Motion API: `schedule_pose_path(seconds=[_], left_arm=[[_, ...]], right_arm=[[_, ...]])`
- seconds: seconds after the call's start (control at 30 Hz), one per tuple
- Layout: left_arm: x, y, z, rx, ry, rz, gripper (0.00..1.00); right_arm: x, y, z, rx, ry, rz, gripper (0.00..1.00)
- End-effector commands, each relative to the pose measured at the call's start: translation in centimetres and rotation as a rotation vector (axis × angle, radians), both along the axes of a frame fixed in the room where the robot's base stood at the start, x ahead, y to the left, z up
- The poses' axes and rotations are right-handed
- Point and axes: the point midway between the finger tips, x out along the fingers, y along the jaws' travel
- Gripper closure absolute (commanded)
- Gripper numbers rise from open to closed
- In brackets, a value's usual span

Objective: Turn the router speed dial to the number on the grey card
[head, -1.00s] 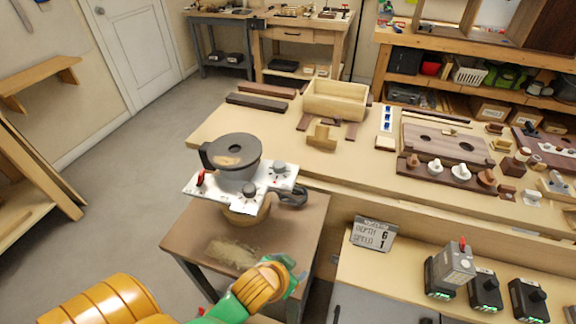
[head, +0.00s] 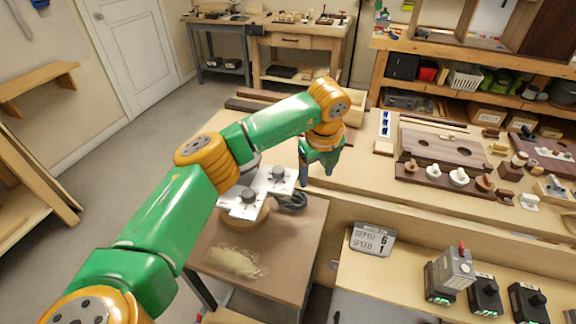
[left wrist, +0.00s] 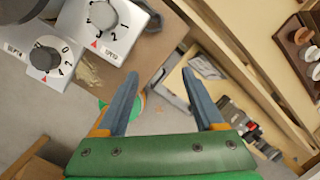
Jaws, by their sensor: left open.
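The router (head: 258,190) sits on a small brown table, largely hidden behind my left arm in the head view. Its white plate carries two dark dials. In the left wrist view one dial (left wrist: 45,56) is by the depth label. The grey card (head: 372,240) reads depth 6, speed 1. My left gripper (head: 317,172) is open, pointing down, empty, right of the plate and apart from both dials.
The small table (head: 285,245) has a pale dust patch. The long bench (head: 375,180) behind it carries wooden parts. A lower shelf holds several black chargers, one with a grey battery (head: 455,268). A dark handwheel (head: 292,203) sticks out beside the plate.

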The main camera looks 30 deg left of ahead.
Motion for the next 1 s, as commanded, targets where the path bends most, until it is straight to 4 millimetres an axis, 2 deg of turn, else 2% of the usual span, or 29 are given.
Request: schedule_pose_path(seconds=[0.03,0.1,0.2,0.27,0.4,0.57,0.83,0.87,1.0], left_arm=[[-0.2,2.8,1.6,0.087,-0.001,0.098,0.31],[-0.8,5.5,3.3,0.174,0.003,0.206,0.31],[-1.3,7.2,4.0,0.224,0.009,0.275,0.31],[-1.3,7.7,3.4,0.230,0.012,0.282,0.31],[-1.0,8.7,0.8,0.228,0.014,0.277,0.31],[-0.6,9.4,-1.6,0.226,0.011,0.274,0.31],[-0.5,9.6,-2.3,0.224,0.008,0.271,0.31],[-0.5,9.6,-2.3,0.225,0.008,0.270,0.34],[-0.5,9.6,-2.3,0.224,0.009,0.270,0.71]], right_arm=[[0.0,0.0,0.0,0.000,0.000,0.000,0.50],[0.0,0.0,0.0,0.000,0.000,0.000,0.50],[0.0,0.0,0.2,0.000,0.000,0.000,0.50],[0.0,0.0,0.6,0.000,0.000,0.000,0.50],[0.0,0.0,1.7,0.000,0.000,0.000,0.50],[0.0,0.0,2.2,0.000,0.000,0.000,0.50],[0.0,0.0,2.2,0.000,0.000,0.000,0.50],[0.0,0.0,2.2,0.000,0.000,0.000,0.50],[0.0,0.0,2.2,0.000,0.000,0.000,0.50]])
